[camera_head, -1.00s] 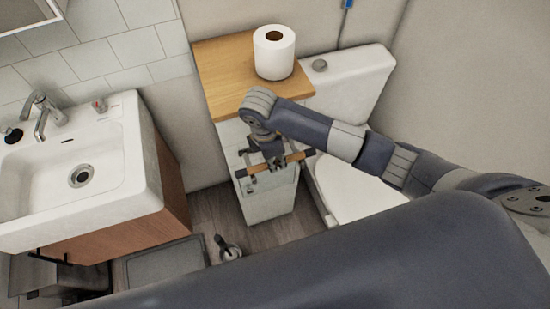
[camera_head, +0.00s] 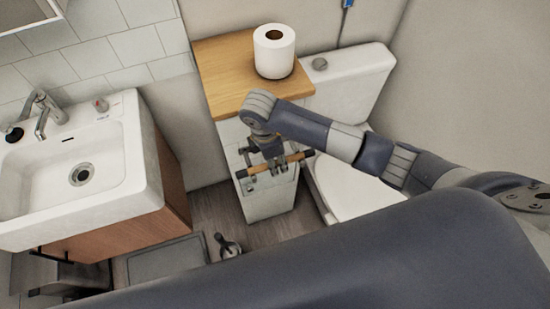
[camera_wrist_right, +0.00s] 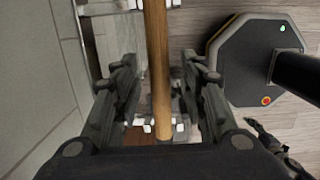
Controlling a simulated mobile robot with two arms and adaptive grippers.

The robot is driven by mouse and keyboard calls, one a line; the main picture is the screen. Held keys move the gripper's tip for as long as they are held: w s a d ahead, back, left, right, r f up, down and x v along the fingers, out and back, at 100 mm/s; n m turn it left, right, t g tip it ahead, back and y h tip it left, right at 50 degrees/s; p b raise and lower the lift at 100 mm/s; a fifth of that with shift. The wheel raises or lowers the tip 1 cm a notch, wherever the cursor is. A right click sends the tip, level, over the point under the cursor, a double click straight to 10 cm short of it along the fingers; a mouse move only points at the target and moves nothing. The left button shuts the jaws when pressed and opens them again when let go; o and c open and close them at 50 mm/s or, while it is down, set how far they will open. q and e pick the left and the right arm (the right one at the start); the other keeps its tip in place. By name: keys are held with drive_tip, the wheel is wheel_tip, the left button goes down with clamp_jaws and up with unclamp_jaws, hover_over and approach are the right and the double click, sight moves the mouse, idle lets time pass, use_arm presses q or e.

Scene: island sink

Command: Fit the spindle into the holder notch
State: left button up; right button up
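The spindle is a wooden rod with dark ends (camera_head: 291,159), lying across the front of the narrow cabinet in the head view. In the right wrist view, the spindle (camera_wrist_right: 157,70) runs between my fingers. My right gripper (camera_head: 269,158) is right at the rod; in the wrist view its fingers (camera_wrist_right: 163,78) stand apart with a gap on each side of the rod. The metal holder (camera_head: 249,183) is on the cabinet front, and part of it shows beside the rod's lower end (camera_wrist_right: 180,125). I cannot tell whether the rod sits in the notch.
The cabinet has a wooden top (camera_head: 222,68) with a toilet roll (camera_head: 274,52) standing on it. A toilet (camera_head: 350,185) is close on the right. A sink (camera_head: 100,200) stands at left. A brush (camera_head: 228,247) is on the floor.

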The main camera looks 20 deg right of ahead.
drive_tip(key=r, duration=0.4)
drive_tip(key=a+r+b, duration=0.1)
drive_tip(key=r, duration=0.1)
drive_tip(key=shift+r, duration=0.35)
drive_tip(key=shift+a+r+p, duration=0.2)
drive_tip(key=shift+r+p, duration=0.25)
drive_tip(key=shift+r, duration=0.8)
drive_tip(key=shift+a+r+p, duration=0.2)
drive_tip(key=shift+r+p, duration=0.25)
drive_tip(key=shift+r, duration=0.8)
